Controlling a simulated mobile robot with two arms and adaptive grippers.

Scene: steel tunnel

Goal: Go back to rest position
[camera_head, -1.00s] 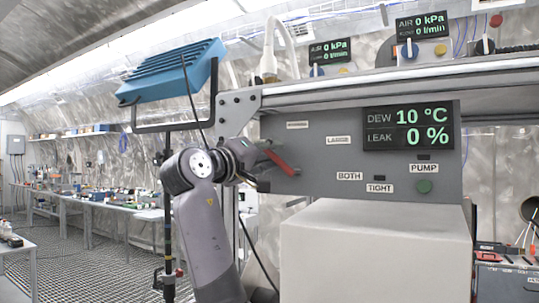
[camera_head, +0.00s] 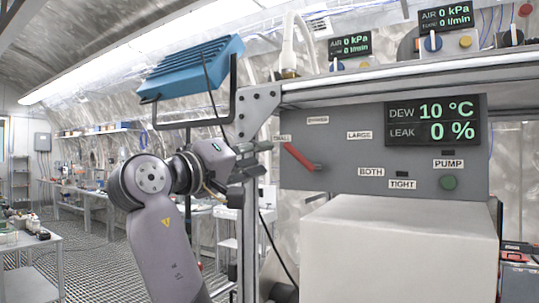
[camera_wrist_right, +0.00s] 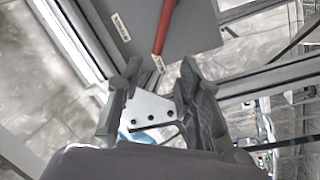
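My right gripper (camera_head: 262,158) is in front of the left end of the grey control panel (camera_head: 340,178), just left of the red lever (camera_head: 300,157). The lever slants down to the right on the panel. In the right wrist view my right gripper (camera_wrist_right: 161,70) has its two dark fingers apart with nothing held between them. The red lever (camera_wrist_right: 164,28) shows beyond the fingertips there, apart from them. My left gripper is in no view.
A blue lamp (camera_head: 195,68) on a stand is above my right arm. A white box (camera_head: 400,245) stands below the panel. A display (camera_head: 432,122) reads 10 °C and 0 %. Benches (camera_head: 130,210) line the left wall, with open grated floor (camera_head: 100,270) beside them.

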